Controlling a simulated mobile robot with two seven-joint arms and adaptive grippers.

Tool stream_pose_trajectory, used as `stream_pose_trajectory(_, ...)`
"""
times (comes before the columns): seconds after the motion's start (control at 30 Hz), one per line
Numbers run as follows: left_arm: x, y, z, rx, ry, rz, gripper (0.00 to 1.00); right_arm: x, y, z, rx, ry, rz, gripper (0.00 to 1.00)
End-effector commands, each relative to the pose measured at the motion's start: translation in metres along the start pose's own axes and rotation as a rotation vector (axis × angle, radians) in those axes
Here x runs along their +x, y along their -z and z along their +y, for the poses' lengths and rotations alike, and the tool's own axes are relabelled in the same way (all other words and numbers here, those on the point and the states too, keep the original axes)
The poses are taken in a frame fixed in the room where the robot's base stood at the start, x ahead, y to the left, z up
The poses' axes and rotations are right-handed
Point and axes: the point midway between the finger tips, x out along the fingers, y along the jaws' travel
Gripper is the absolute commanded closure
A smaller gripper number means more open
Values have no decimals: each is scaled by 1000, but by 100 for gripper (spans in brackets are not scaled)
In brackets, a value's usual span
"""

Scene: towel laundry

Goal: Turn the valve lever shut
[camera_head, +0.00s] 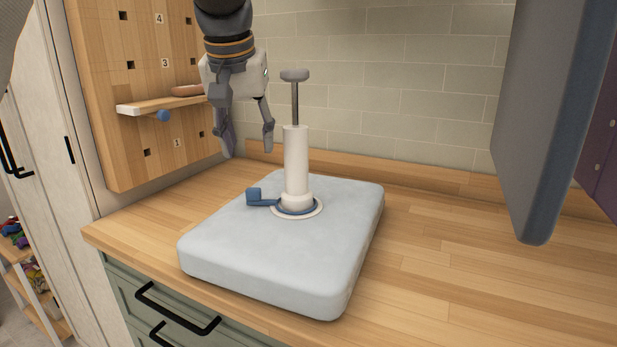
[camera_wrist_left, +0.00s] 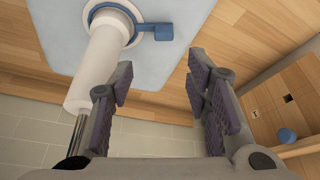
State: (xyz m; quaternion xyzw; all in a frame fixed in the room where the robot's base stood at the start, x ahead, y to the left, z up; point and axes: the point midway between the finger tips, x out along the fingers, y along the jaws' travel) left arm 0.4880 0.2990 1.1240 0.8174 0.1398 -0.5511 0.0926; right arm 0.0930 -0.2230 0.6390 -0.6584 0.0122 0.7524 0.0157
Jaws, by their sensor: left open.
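The blue valve lever (camera_head: 262,199) sticks out to the left from a blue ring at the foot of a white pump cylinder (camera_head: 296,160). The cylinder stands upright on a pale blue cushion-like bag (camera_head: 270,260), with a grey T-handle (camera_head: 295,75) raised on its rod. In the left wrist view the lever (camera_wrist_left: 157,31) points right from the ring. My left gripper (camera_head: 248,150) hangs above and behind the lever, left of the cylinder. Its fingers are apart with nothing between them, and it does not touch the lever. My right gripper is not in view.
A wooden pegboard (camera_head: 140,90) with a small shelf (camera_head: 165,104) and a blue knob (camera_head: 163,116) stands at the left. A large grey-blue panel (camera_head: 550,120) hangs at the right. The wooden counter (camera_head: 470,270) is clear right of the bag.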

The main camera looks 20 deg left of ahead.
Motion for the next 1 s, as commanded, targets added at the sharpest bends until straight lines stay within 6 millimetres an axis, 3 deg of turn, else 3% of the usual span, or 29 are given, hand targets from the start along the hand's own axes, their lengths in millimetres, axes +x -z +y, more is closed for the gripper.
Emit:
stream_pose_trajectory(0.2,56,-1,-1,-2,2,-4,56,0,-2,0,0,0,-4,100)
stream_pose_trajectory(0.4,96,-1,0,-1,0,0,56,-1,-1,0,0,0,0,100)
stream_pose_trajectory(0.53,107,0,-1,0,0,3,56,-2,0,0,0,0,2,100)
stream_pose_trajectory(0.8,110,0,0,0,0,3,56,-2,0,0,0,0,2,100)
stream_pose_trajectory(1.0,110,0,0,0,0,3,100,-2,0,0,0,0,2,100)
